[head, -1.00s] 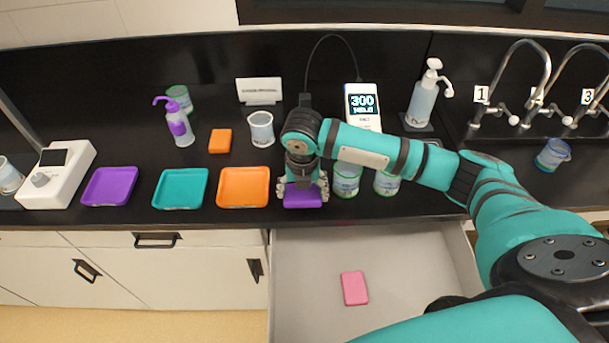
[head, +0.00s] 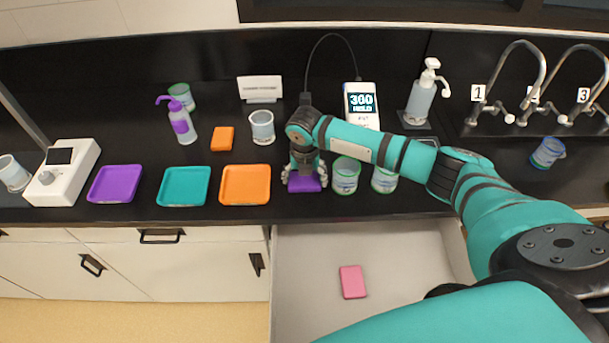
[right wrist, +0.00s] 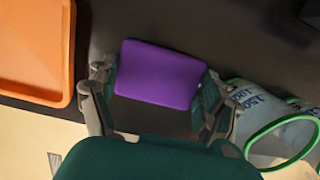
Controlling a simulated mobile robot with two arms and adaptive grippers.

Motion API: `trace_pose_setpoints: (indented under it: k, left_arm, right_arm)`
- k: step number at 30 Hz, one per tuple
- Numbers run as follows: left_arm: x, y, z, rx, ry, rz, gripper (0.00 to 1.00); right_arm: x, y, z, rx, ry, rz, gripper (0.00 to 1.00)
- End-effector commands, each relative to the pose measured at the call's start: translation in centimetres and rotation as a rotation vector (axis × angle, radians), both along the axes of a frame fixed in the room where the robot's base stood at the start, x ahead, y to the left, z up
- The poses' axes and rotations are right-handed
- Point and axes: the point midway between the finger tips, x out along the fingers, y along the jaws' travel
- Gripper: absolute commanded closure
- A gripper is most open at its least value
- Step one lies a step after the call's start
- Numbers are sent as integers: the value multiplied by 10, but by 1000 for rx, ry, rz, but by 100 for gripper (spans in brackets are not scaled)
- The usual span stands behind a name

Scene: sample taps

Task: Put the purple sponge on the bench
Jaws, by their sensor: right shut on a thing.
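The purple sponge (head: 305,184) is at the front of the black bench (head: 140,214), between the orange tray and a beaker. My right gripper (head: 304,180) is over it from above, shut on it. In the right wrist view the purple sponge (right wrist: 160,74) lies between the two fingers of my right gripper (right wrist: 158,95), which reach its left and right sides. The sponge looks flat and at or very near the bench top; I cannot tell whether it touches. My left gripper is not in view.
An orange tray (head: 245,201) is just left of the sponge. A green-rimmed beaker (head: 345,178) stands close on its right, another (head: 385,180) beyond. An open drawer (head: 410,275) below the bench edge holds a pink sponge (head: 352,282).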

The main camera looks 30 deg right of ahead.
Motion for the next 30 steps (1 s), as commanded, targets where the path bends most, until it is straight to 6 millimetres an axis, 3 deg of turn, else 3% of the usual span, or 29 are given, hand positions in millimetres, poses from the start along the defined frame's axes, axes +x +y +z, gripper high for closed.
trace_pose_setpoints:
  k: [3,4,8,20,30]
  left_arm:
    - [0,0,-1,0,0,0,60]
    - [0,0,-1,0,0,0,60]
    - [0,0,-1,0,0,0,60]
    - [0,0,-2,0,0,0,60]
    - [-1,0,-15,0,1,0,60]
  right_arm:
    - [0,0,-3,0,0,-1,35]
    - [0,0,-3,0,0,-1,14]
    - [0,0,-2,0,0,0,0]
    - [0,1,9,1,-3,0,0]
    - [-9,5,78,1,-6,1,0]
